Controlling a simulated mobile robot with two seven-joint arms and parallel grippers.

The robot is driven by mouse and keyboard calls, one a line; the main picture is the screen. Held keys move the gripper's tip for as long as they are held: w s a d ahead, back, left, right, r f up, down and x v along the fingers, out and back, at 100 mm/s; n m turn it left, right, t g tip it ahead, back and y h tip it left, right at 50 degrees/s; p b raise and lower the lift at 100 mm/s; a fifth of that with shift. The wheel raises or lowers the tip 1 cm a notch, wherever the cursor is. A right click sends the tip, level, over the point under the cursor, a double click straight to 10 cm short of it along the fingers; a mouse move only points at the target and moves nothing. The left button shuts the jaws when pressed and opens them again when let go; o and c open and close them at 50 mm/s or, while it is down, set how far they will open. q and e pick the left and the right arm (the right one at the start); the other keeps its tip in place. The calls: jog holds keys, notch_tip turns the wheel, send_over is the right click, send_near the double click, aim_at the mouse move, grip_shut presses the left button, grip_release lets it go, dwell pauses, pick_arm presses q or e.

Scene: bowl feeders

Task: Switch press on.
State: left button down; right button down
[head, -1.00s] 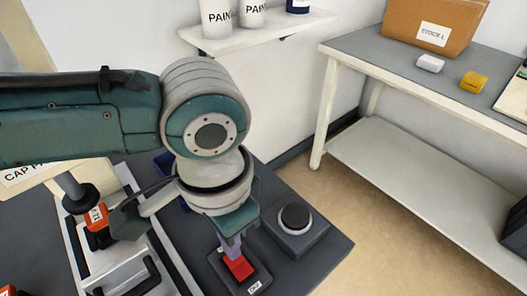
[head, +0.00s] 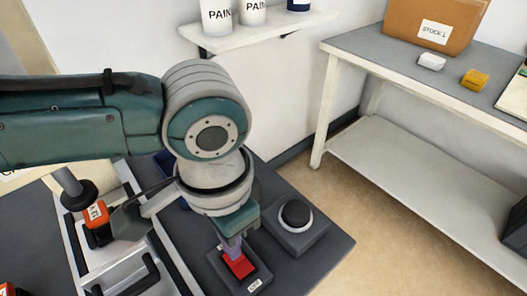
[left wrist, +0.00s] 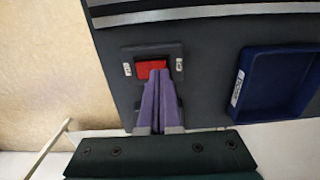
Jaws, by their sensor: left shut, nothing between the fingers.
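The press switch is a red rocker (head: 239,266) in a dark square housing near the front of the dark table; a small white label is on its near side. In the left wrist view the red rocker (left wrist: 151,69) has white labels on both sides. My left gripper (head: 232,250) is shut and empty, pointing down with its purple fingertips at the rocker. In the left wrist view the fingertips (left wrist: 157,78) overlap the rocker's lower edge; I cannot tell whether they press it. The right gripper is not in view.
A round black button (head: 296,213) on a grey box stands right of the switch. The press frame (head: 120,255) with an orange-labelled block is on the left. A blue bin (left wrist: 281,82) lies nearby. A side table (head: 365,50) stands at the right.

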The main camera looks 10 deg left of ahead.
pick_arm(q)
jog(key=shift+f+b, duration=0.4)
jog(key=shift+f, duration=0.2)
jog(key=shift+r, duration=0.1)
notch_tip(320, 180, up, 7)
jog(key=p, duration=0.8)
dwell(0.5)
